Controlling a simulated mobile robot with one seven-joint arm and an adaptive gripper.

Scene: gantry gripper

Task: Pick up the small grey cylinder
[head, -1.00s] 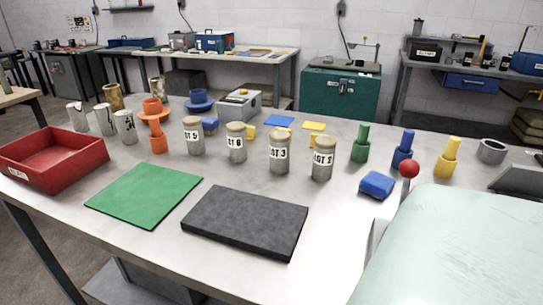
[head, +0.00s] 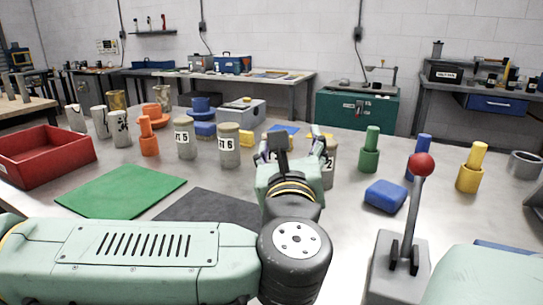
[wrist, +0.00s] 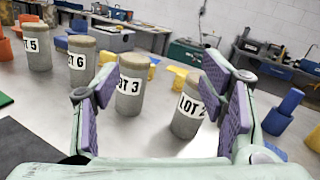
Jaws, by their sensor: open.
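Several grey cylinders with tan tops and LOT labels stand upright in a row. In the head view LOT 5 (head: 185,139) and LOT 6 (head: 229,147) show clearly. LOT 2 (head: 330,167) is partly covered by my gripper (head: 292,147), and LOT 3 is hidden behind it. In the wrist view LOT 3 (wrist: 131,88) and LOT 2 (wrist: 188,113) appear between the purple-padded fingers of my gripper (wrist: 165,100). LOT 5 (wrist: 38,48) and LOT 6 (wrist: 81,60) are left of the fingers. The gripper is open, holding nothing. I cannot tell which cylinder is the small one.
Green (head: 369,151), blue (head: 420,159) and yellow (head: 470,168) stepped pieces and a grey ring (head: 525,165) stand to the right. A blue block (head: 385,196) lies nearer. A red-knobbed lever (head: 422,166) rises in front. A red tray (head: 45,158) and green mat (head: 120,191) are left.

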